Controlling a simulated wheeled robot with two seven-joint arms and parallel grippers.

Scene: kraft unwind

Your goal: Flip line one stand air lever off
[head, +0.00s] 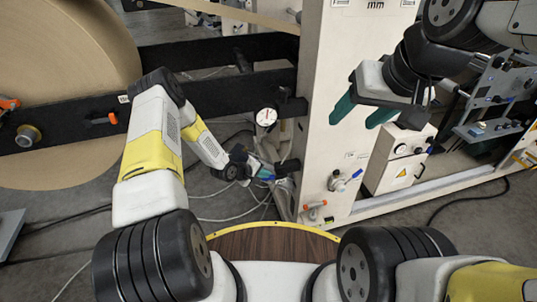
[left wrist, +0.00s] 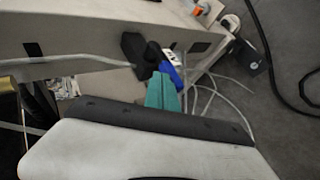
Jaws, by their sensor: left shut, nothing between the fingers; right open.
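A blue lever (left wrist: 173,74) sits by a black valve body (left wrist: 140,55) with a white label, low on the pale stand frame in the left wrist view. I cannot read the label. My left gripper (left wrist: 163,92) is shut and empty, its teal fingertips right at the blue lever; whether they touch it I cannot tell. In the head view my left gripper (head: 268,176) is low beside the machine upright, and the lever is mostly hidden there. My right gripper (head: 362,113) is open and empty in front of the pale upright (head: 325,60).
A gauge (head: 266,117) hangs by the black arm (head: 215,85) of the big kraft roll (head: 60,60). Loose hoses (left wrist: 205,95) lie near my left gripper.

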